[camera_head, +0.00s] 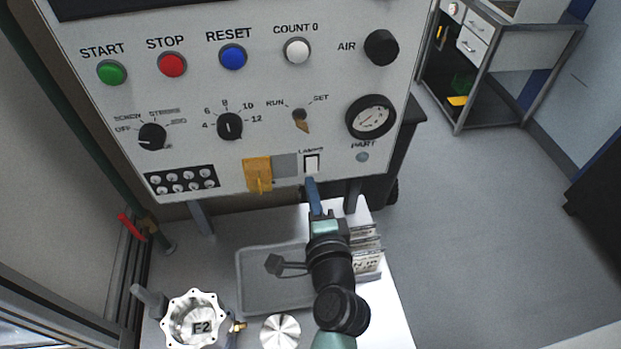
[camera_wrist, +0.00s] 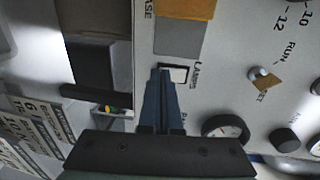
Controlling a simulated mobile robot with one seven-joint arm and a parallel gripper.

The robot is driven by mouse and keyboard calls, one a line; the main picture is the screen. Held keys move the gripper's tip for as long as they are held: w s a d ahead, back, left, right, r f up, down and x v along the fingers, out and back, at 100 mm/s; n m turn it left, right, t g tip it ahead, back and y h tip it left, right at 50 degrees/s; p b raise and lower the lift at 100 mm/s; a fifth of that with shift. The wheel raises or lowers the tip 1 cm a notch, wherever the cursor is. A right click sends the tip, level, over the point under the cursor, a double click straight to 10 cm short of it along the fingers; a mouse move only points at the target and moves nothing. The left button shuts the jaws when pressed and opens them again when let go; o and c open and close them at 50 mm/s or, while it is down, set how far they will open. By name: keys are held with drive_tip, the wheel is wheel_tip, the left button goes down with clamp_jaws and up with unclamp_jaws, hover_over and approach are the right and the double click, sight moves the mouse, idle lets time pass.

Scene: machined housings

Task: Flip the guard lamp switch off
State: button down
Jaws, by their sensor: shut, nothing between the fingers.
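The lamp switch (camera_head: 312,163) is a small white rocker in a dark frame, low on the grey control panel under a label reading LAMPS. In the wrist view the switch (camera_wrist: 179,73) shows just beside my fingertips, partly covered by them. My gripper (camera_head: 311,182) has blue fingers pressed together with nothing between them. It points up at the panel just below the switch; the fingers also show in the wrist view (camera_wrist: 161,76). I cannot tell whether the fingertips touch the switch, or which way the rocker is tipped.
A yellow cover (camera_head: 257,174) and a grey plate (camera_head: 286,166) sit left of the switch. A gauge (camera_head: 371,117) and a key switch (camera_head: 300,117) are nearby. Below, the bench holds a grey tray (camera_head: 243,283), a machined housing (camera_head: 193,314) and a metal disc (camera_head: 281,332).

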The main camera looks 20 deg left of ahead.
drive_tip(key=shift+w+a+f, duration=0.1)
drive_tip(key=shift+w+a, duration=0.25)
drive_tip(key=shift+w, duration=0.25)
drive_tip(key=shift+w+a+b, duration=0.15)
drive_tip(key=shift+b, duration=0.85)
drive_tip(key=shift+f, duration=0.2)
